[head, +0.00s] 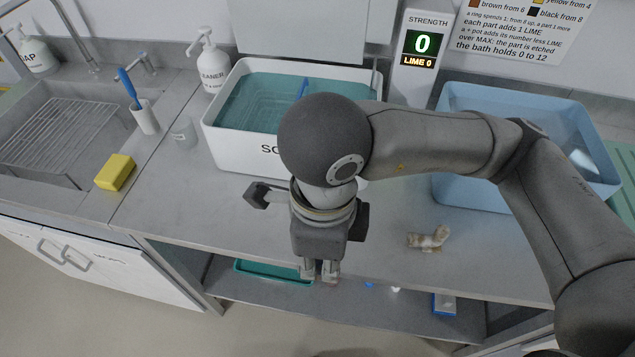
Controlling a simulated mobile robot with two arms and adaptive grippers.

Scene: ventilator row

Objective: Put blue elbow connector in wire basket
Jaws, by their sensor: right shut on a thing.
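My right gripper (320,272) points down over the front edge of the counter, in the middle of the head view. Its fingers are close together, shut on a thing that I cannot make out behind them. No blue elbow connector shows clearly; a tiny blue spot (368,285) below the counter edge is too small to identify. A wire basket or rack (60,130) of thin metal bars lies in the sink area at the far left, well away from the gripper. My left gripper is not in view.
A beige elbow-shaped part (428,238) lies on the counter. A white tub (225,140) of liquid and a pale blue tub (465,190) stand behind. A yellow sponge (115,172), a clear cup (184,133) and a brush holder (145,117) stand left. A teal tray (265,272) sits below.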

